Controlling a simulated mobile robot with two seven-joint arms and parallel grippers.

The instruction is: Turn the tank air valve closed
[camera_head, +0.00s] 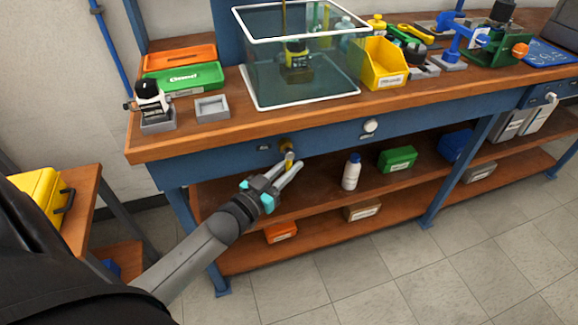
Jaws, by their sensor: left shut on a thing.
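The tank air valve (287,146) is a small yellow-brass fitting on the blue front panel of the workbench, below the clear tank (300,70). My left gripper (290,163) reaches up to it from the lower left, with its grey fingers shut on the valve's handle. The fingers partly hide the handle, so its exact angle is hard to tell. My right gripper is not in view.
A white round knob (370,126) sits on the panel to the right. The lower shelf holds a white bottle (351,171) and a green bin (397,158). A yellow case (35,192) stands on a side table at left. The floor in front is clear.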

